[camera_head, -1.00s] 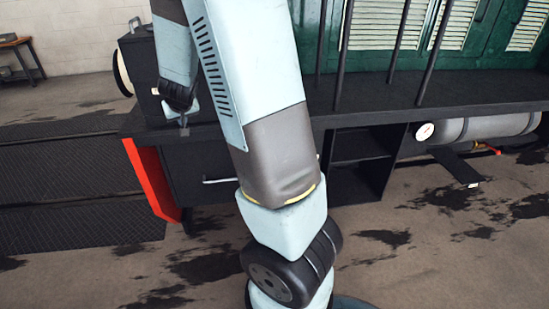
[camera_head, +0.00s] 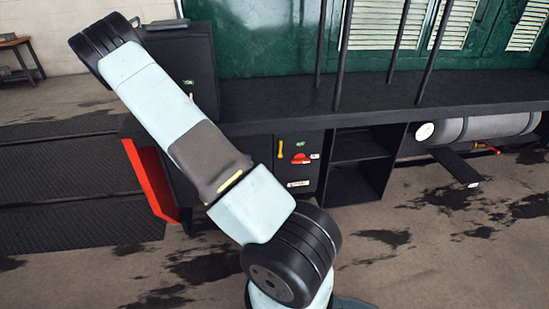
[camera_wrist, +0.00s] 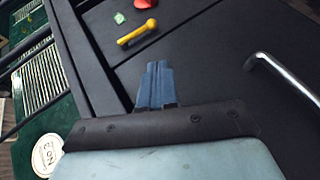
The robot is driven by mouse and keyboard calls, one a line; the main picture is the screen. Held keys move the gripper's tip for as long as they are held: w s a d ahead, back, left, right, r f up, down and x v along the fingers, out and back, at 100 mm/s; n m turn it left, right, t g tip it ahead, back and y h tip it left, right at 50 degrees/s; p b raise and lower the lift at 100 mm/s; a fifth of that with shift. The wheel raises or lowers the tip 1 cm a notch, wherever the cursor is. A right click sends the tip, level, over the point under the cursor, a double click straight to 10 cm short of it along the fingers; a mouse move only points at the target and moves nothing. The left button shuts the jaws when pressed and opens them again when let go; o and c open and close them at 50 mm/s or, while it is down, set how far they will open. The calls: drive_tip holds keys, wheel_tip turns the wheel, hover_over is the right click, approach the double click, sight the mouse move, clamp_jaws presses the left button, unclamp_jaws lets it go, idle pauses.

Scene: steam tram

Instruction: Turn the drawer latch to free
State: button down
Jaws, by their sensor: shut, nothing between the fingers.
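A yellow lever (camera_head: 281,149), which looks like the drawer latch, stands upright on a black panel under the dark shelf in the head view. In the wrist view the yellow lever (camera_wrist: 138,34) lies just beyond my fingertips, apart from them. My gripper (camera_wrist: 157,66) is shut and empty, its blue fingers together in front of the black surface. A silver bar handle (camera_wrist: 288,80) is on the dark front to its right. In the head view my arm hides my gripper and that handle.
A red knob (camera_head: 300,158) sits close beside the lever, with a green label (camera_head: 300,144) above. Open shelves (camera_head: 357,160) are right of the panel. Thin dark posts (camera_head: 397,40) rise from the shelf. A grey cylinder with a gauge (camera_head: 475,129) is farther right.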

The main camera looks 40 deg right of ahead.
drive_tip(key=s, duration=0.1)
approach(279, 156)
drive_tip(key=shift+g+h, duration=0.3)
drive_tip(key=x, duration=0.6)
drive_tip(key=shift+w+d+f, duration=0.2)
drive_tip(key=shift+w+f, duration=0.05)
drive_tip(key=shift+f, duration=0.3)
drive_tip(key=shift+d, duration=0.1)
